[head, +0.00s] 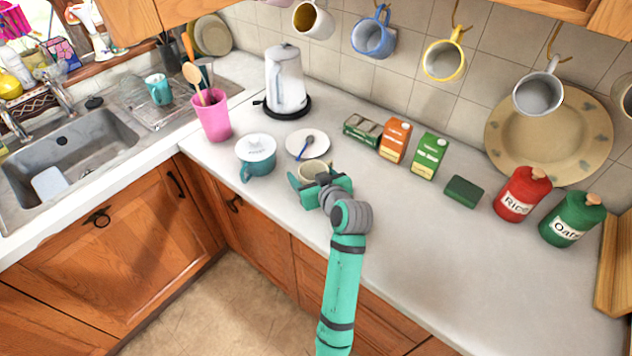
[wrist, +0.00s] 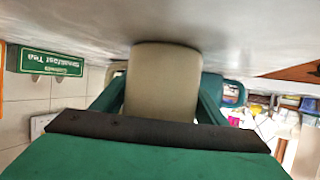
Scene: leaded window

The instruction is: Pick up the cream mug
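The cream mug (head: 314,168) stands upright on the pale counter in the head view, left of the middle. My gripper (head: 316,182) is low over the counter at its near side and hides its lower part. In the wrist view, which is upside down, the cream mug (wrist: 163,85) fills the middle between the two green fingers of my gripper (wrist: 165,92). The fingers look spread, one on each side of it, with a gap showing at least on the right.
A white saucer with a spoon (head: 307,144) lies just behind. Cartons (head: 395,141), a green box (head: 464,191) and a red rice canister (head: 521,194) stand to the right. The counter's front right is clear.

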